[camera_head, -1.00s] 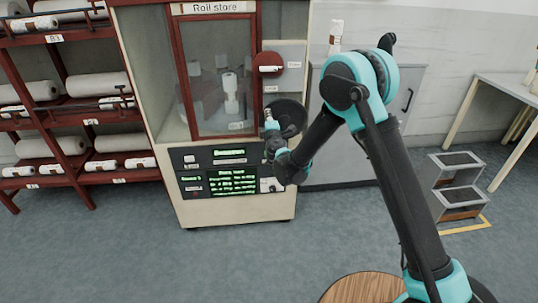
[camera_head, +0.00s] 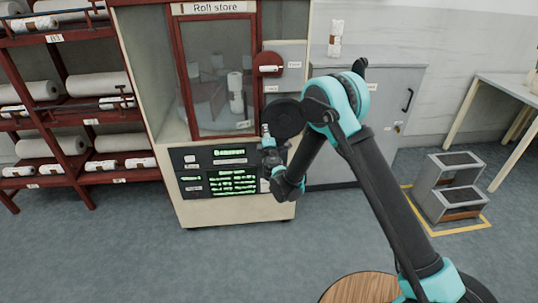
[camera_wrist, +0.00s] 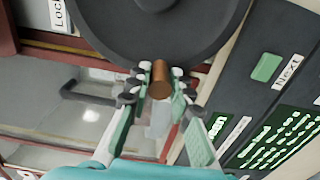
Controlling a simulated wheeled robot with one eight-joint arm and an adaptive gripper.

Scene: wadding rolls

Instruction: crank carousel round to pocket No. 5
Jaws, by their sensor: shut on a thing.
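The roll store cabinet (camera_head: 166,130) stands ahead with a red-framed glass door (camera_head: 217,70). Behind the glass, a white roll (camera_head: 236,92) stands upright on the carousel; I cannot read a pocket number. The dark round crank wheel (camera_head: 287,117) is on the front, right of the door, and fills the top of the wrist view (camera_wrist: 160,30). My gripper (camera_head: 268,143) is at the wheel's lower left. In the wrist view, my gripper (camera_wrist: 158,88) is shut on the brown crank handle (camera_wrist: 160,78), with fingers on both sides of it.
A panel with green-lit displays (camera_head: 232,181) is below the door; its text is too small to read. A red disc (camera_head: 268,65) is above the wheel. A rack of rolls (camera_head: 66,100) is left, a grey cabinet (camera_head: 370,100) and step stool (camera_head: 455,185) right. The front floor is clear.

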